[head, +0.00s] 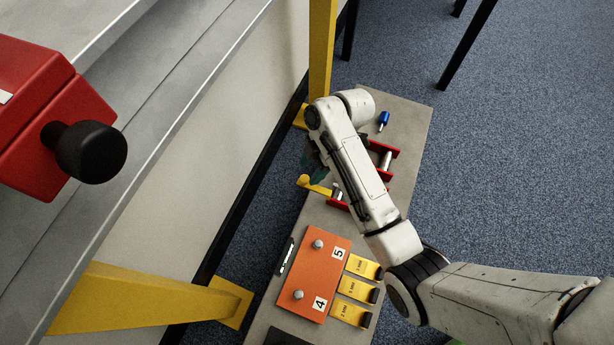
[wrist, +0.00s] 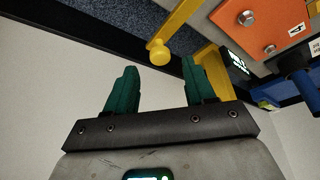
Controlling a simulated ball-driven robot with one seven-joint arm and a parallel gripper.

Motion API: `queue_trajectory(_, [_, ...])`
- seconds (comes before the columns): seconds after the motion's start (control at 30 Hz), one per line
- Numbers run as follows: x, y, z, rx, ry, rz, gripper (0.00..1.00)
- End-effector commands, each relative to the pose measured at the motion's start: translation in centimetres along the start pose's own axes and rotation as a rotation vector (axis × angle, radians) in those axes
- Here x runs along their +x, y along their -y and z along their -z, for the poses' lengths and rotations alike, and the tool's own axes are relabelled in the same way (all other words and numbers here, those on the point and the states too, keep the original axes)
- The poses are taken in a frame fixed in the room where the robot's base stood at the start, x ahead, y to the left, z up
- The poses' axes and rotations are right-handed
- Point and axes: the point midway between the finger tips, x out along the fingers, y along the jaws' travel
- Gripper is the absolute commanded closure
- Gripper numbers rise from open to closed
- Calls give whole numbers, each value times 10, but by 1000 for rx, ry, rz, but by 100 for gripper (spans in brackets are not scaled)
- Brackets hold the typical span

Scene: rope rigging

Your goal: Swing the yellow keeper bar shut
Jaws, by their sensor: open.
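The yellow keeper bar (head: 319,189) sticks out to the left from the red bracket (head: 338,204) on the grey bench, with a round knob at its end. In the wrist view the bar (wrist: 178,24) runs down from the top edge, and its knob lies just beyond the gap between my green fingers. My gripper (wrist: 160,66) is open and empty, and I see no contact with the knob. In the head view my gripper (head: 317,170) is mostly hidden behind my arm, close to the knob. My arm also covers the middle of the red bracket.
An orange plate (head: 313,272) with two bolts and several yellow tags (head: 358,288) lie nearer on the bench. A blue-handled item (head: 383,121) lies beyond the bracket. A yellow post (head: 322,50) and a pale wall (head: 235,110) border the left side.

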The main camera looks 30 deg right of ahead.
Motion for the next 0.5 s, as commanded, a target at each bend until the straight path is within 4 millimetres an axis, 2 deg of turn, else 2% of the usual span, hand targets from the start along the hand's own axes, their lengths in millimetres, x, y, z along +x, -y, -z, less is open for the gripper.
queue_trajectory(0.03, [13, 1, -2, 0, 0, 2, 46])
queue_trajectory(0.2, [31, 0, -1, 2, 1, 0, 46])
queue_trajectory(0.5, [37, 0, 0, 2, 1, 0, 46])
